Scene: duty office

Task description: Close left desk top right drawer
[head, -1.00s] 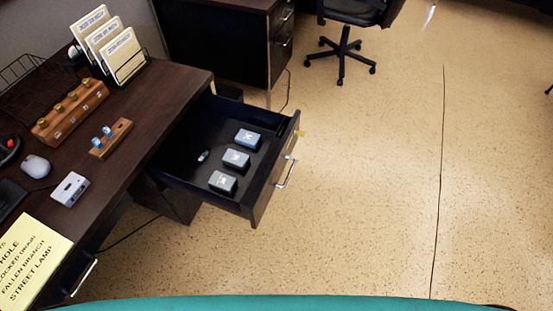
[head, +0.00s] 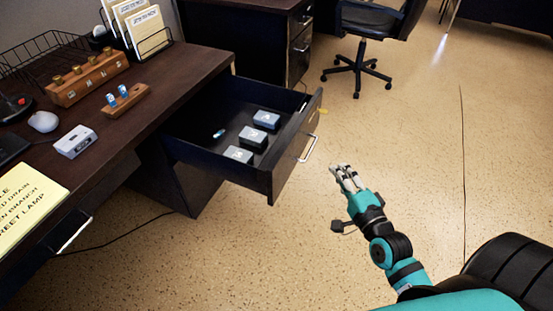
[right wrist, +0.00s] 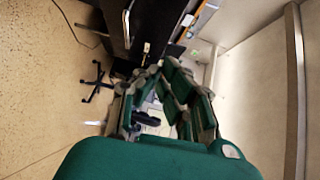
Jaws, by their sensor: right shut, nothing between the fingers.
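The left desk's top right drawer (head: 285,162) stands pulled out, its front panel facing right with a silver handle (head: 308,148). The desk top (head: 150,110) is dark brown wood. My right gripper (head: 344,172) is to the right of the drawer front, apart from the handle, shut and empty. Its fingers also show in the right wrist view (right wrist: 165,95). My left gripper is not in view.
On the desk are a wooden block with knobs (head: 88,78), a small wooden holder (head: 123,103), a mouse (head: 43,122) and a yellow sheet (head: 30,200). An office chair (head: 365,55) stands at the back. The floor (head: 410,130) right of the drawer is clear.

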